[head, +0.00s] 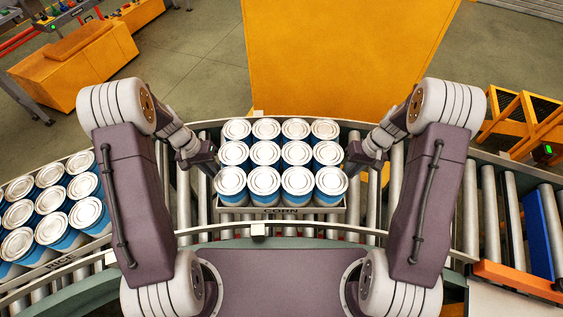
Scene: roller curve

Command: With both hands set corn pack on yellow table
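The corn pack (281,210) is a shallow tray labelled CORN, filled with several white-topped blue cans in rows. It sits on the curved roller conveyor in front of me. My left gripper (208,166) is at the pack's left side and my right gripper (356,164) is at its right side. Both are close to the outer cans, and I cannot tell whether they touch the pack. Their fingertips are too small and partly hidden to show open or shut. The yellow table (345,60) is beyond the conveyor, straight ahead, with a clear top.
A second pack of cans, the rice pack (85,213), stands on the conveyor at the left. Bare rollers (490,215) run to the right, towards a blue plate (541,232) and an orange bar (520,281). Yellow crates (520,118) stand at the right.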

